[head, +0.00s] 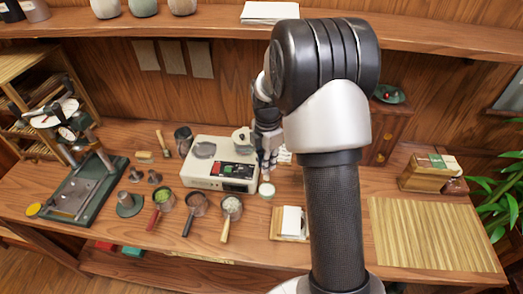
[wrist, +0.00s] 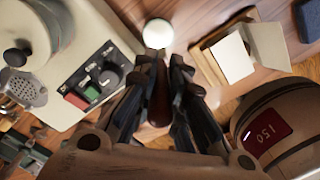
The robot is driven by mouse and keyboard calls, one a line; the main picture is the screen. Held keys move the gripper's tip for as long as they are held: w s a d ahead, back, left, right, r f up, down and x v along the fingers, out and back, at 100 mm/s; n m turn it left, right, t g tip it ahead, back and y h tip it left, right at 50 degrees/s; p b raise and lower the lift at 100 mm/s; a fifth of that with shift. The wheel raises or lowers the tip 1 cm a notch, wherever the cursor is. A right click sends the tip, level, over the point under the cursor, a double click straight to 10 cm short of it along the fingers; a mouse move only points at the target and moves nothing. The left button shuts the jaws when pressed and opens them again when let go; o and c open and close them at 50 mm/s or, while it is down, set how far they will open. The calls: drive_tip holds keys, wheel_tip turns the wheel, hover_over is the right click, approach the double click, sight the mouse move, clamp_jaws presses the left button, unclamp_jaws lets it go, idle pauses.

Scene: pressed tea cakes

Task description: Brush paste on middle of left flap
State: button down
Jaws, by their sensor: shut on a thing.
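My gripper (head: 267,160) is shut on a slim brown brush handle (wrist: 160,100) in the wrist view. The brush's bristles are hidden or too small to tell. The tips are right beside, in the picture, a small round pot of white paste (wrist: 158,33), which also shows in the head view (head: 266,190). I cannot tell whether the brush touches the paste. A white wrapped packet (head: 292,221) lies on a small wooden board (head: 276,230) to the right and front of the pot. In the wrist view the packet (wrist: 235,55) is at upper right; its left flap is not clear.
A cream scale-like machine (head: 200,182) with red and green buttons stands left of the pot. A green press (head: 80,195) is at far left. A slatted mat (head: 435,235) lies clear at right.

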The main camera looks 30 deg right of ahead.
drive_tip(key=shift+n, duration=0.5)
drive_tip(key=shift+w+d+f+b, duration=0.1)
drive_tip(key=shift+f+b, duration=0.7)
drive_tip(key=shift+f, duration=0.2)
drive_tip(key=shift+w+d+f+b, duration=0.1)
drive_tip(key=shift+d+f+b, duration=0.05)
drive_tip(key=shift+f+b, duration=0.7)
drive_tip(key=shift+w+d+f+b, duration=0.1)
drive_tip(key=shift+f+b, duration=0.6)
drive_tip(key=shift+f, duration=0.4)
drive_tip(key=shift+s+f, duration=0.1)
drive_tip(key=shift+f, duration=0.45)
drive_tip(key=shift+r+p, duration=2.6)
drive_tip(key=shift+r, duration=0.95)
